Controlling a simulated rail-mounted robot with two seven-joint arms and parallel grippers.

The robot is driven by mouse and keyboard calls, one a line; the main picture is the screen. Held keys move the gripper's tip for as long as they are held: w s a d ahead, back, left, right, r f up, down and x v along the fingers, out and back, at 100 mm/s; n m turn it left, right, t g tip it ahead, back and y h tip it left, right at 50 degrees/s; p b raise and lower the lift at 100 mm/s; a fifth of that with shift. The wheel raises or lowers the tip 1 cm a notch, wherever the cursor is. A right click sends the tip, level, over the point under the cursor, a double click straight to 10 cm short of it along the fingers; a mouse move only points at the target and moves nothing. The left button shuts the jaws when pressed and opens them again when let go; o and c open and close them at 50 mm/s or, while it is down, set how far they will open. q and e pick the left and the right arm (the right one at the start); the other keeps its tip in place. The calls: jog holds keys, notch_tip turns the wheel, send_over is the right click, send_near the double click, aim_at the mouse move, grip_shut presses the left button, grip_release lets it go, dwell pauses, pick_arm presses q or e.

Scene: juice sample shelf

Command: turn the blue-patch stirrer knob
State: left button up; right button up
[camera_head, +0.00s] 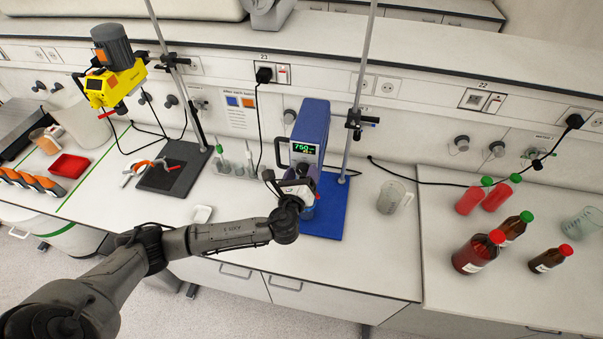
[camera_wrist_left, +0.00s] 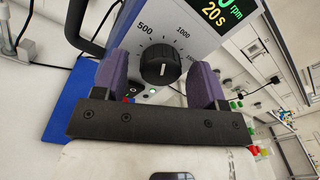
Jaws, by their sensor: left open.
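The blue stirrer (camera_head: 311,122) stands on a blue base (camera_head: 330,220), with a lit display (camera_head: 304,149) that appears to read 750. Its black round knob (camera_wrist_left: 160,64) has a white mark and shows in the left wrist view, with a printed scale including 500 and 1000 around it. My right gripper is not in view.
A metal rod (camera_head: 357,95) with a clamp rises beside the stirrer. A clear beaker (camera_head: 393,196) and several bottles (camera_head: 478,250) stand to the right. A yellow stirrer (camera_head: 118,80) hangs over a dark base plate (camera_head: 175,168) at left.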

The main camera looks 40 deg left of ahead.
pick_arm(q)
jog(key=c, duration=0.9)
